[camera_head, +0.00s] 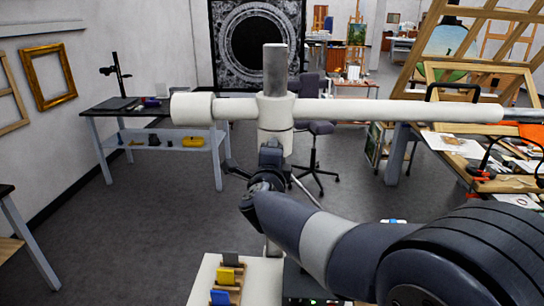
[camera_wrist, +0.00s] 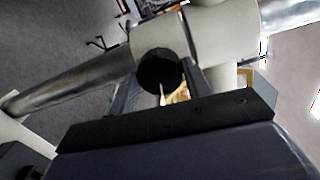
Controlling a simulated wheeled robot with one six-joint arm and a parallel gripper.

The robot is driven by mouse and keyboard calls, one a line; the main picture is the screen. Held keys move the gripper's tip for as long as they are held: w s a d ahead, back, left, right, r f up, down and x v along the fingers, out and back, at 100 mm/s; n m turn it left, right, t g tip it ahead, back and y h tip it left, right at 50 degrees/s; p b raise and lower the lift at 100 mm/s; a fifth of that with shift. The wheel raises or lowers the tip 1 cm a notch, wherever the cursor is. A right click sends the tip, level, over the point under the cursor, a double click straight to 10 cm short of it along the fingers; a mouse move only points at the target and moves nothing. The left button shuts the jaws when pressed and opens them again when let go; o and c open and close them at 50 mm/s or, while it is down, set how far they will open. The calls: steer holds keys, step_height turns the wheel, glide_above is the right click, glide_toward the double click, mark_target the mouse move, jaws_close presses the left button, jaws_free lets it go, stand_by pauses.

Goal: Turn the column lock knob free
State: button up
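The column lock knob (camera_wrist: 160,68) is a round black knob at the upper middle of the wrist view, on the white clamp of the stand. My gripper (camera_wrist: 161,74) has one finger on each side of it. The knob nearly fills the space between the fingers; I cannot tell whether they press on it. In the head view, my gripper (camera_head: 270,155) is at the column, just below the horizontal boom (camera_head: 385,111). It hides the knob there. The upright column (camera_head: 275,68) rises grey above the white clamp (camera_head: 275,109).
The boom spans the scene, with a thick white end (camera_head: 191,109) at left. A side table (camera_head: 150,108) stands at back left, and a cluttered worktable (camera_head: 455,150) at right. A white surface (camera_head: 205,280) with small coloured blocks is below.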

steer(key=o, duration=0.4)
steer(key=shift+o, duration=0.2)
steer(key=s+b, duration=0.2)
steer(key=s, duration=0.9)
steer(key=shift+a+r, duration=0.15)
steer(key=shift+r, duration=0.1)
steer(key=shift+w, duration=0.15)
steer(key=w+p, duration=0.2)
steer(key=w, duration=0.8)
steer(key=shift+w+f, duration=0.25)
steer(key=shift+w, duration=0.1)
